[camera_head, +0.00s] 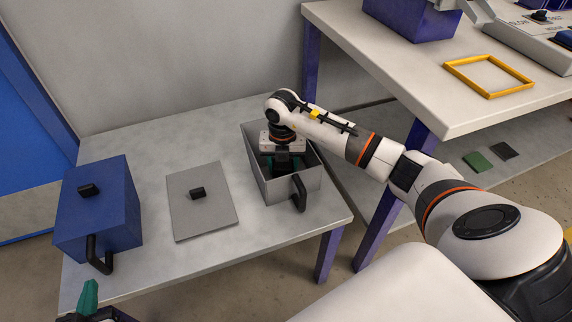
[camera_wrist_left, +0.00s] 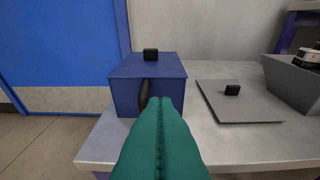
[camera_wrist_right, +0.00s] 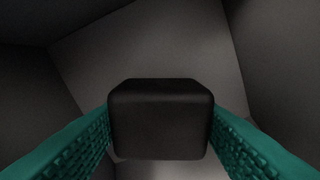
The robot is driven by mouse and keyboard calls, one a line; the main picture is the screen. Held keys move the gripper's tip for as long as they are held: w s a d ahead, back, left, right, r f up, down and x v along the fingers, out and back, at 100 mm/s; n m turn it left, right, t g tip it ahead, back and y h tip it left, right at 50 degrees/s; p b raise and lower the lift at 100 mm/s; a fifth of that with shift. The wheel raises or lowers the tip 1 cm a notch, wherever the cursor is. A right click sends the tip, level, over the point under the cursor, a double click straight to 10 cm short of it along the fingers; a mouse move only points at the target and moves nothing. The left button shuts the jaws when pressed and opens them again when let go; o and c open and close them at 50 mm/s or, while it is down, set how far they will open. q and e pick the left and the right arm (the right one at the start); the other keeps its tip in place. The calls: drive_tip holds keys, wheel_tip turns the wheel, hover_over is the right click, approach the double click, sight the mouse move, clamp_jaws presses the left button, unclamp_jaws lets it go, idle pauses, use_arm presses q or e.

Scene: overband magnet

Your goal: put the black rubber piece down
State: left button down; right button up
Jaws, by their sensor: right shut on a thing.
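The black rubber piece (camera_wrist_right: 160,120) is a dark block with rounded edges. It sits between the two teal fingers of my right gripper (camera_head: 284,163), which is shut on it. That gripper reaches down into the open grey metal box (camera_head: 262,182) on the low table. In the right wrist view, grey box walls surround the piece; whether it touches the box floor I cannot tell. My left gripper (camera_head: 88,296) is at the lower left of the head view, in front of the table. Its teal fingers are pressed together and empty in the left wrist view (camera_wrist_left: 160,135).
A closed blue box (camera_head: 98,215) with black handles stands at the table's left. A grey lid (camera_head: 205,212) with a black knob lies flat in the middle. A higher white bench (camera_head: 425,85) with a yellow frame (camera_head: 488,92) is at the right.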

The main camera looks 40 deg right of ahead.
idle(0.3)
drive_tip(key=o, duration=1)
